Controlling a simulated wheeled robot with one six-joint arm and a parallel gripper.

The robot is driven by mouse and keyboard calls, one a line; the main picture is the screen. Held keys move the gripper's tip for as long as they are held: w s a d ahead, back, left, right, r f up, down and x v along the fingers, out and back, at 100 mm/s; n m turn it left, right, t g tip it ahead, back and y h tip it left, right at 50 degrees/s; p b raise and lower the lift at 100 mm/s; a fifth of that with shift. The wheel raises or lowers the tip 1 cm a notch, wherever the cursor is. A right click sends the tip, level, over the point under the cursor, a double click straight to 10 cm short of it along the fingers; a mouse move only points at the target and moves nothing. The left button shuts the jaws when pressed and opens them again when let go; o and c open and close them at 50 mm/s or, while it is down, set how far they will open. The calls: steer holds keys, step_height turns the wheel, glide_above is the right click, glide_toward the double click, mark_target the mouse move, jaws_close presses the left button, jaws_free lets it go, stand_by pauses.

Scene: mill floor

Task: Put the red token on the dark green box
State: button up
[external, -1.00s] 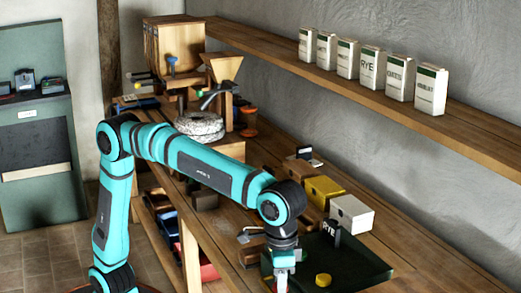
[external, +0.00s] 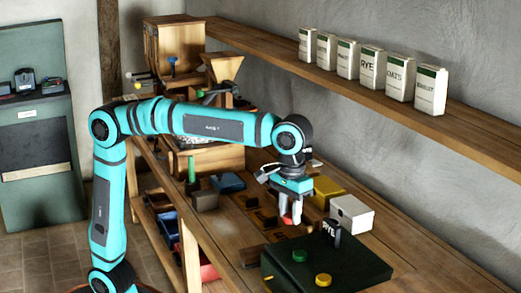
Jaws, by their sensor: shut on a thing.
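My gripper (external: 291,212) is shut on the red token (external: 287,220), which shows at its fingertips, held above the bench. Below and to the right lies a wide, low, dark green tray (external: 355,262).
A white box (external: 352,213) and a yellow box (external: 325,190) stand right of my gripper. A brown box (external: 205,200) and a blue box (external: 228,182) stand to the left. A shelf (external: 400,105) with several white packets runs along the wall.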

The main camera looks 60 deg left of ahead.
mark_target(289, 247)
steer(key=shift+f, duration=3.9)
steer(key=shift+f, duration=0.15)
steer(key=o, duration=0.7)
steer(key=shift+c, duration=0.2)
step_height(289, 247, up, 12)
steer(key=shift+r, duration=0.2)
steer(key=shift+a, duration=0.1)
